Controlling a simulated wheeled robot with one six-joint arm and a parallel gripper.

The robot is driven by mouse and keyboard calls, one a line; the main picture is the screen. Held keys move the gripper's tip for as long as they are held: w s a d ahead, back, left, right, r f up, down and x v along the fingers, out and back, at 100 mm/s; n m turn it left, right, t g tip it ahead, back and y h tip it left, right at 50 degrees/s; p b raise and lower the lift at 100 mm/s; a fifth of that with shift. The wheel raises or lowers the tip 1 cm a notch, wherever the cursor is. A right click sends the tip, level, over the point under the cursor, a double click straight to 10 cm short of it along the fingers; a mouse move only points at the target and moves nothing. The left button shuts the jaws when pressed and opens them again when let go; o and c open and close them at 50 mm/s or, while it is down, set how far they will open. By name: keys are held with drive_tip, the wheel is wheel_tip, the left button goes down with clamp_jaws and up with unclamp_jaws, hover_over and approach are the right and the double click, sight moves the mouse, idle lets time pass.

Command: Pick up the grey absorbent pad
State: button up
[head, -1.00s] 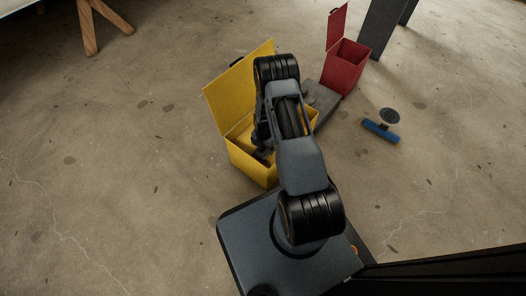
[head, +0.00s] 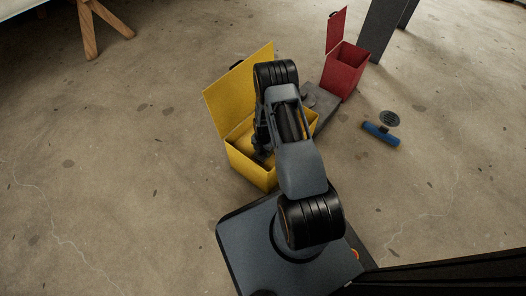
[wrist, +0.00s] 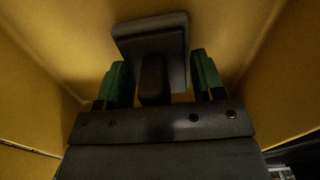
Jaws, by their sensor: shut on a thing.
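My gripper (wrist: 155,85) is down inside the open yellow box (head: 249,168), and the box's yellow walls surround it in the wrist view. Its two green-lined fingers stand on either side of the dark stem of a grey block (wrist: 152,38), which I take to be the grey absorbent pad. The gripper is shut on that stem. The block's wide flat part shows beyond the fingertips. In the head view my arm hides the gripper and the held pad.
The yellow box's lid (head: 240,85) stands open at the back left. A flat grey slab (head: 320,103) lies behind the box. Floor to the left is clear.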

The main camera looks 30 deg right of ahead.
drive_tip(key=shift+r, duration=0.35)
drive_tip(key=r+p, duration=0.2)
drive_tip(key=r, duration=0.1)
drive_tip(key=shift+s+d+r, duration=0.15)
drive_tip(key=shift+s+r, duration=0.05)
drive_tip(key=shift+r, duration=0.1)
drive_tip(key=s+d+r+p, duration=0.1)
drive_tip(key=s+r+p, duration=0.1)
drive_tip(key=r, duration=0.1)
drive_tip(key=s+d+r+p, duration=0.1)
drive_tip(key=r, duration=0.1)
drive_tip(key=shift+s+d, duration=0.1)
drive_tip(key=shift+d, duration=0.2)
drive_tip(key=shift+c, duration=0.9)
drive_tip(key=s+d+r+p, duration=0.1)
drive_tip(key=s+d, duration=0.1)
drive_tip(key=s+d+r+p, duration=0.1)
drive_tip(key=s+d, duration=0.1)
drive_tip(key=s, duration=0.1)
drive_tip(key=s+d+r+p, duration=0.1)
drive_tip(key=s, duration=0.1)
drive_tip(key=shift+s+d+r, duration=0.15)
drive_tip(key=shift+d+r, duration=0.2)
drive_tip(key=shift+d, duration=0.05)
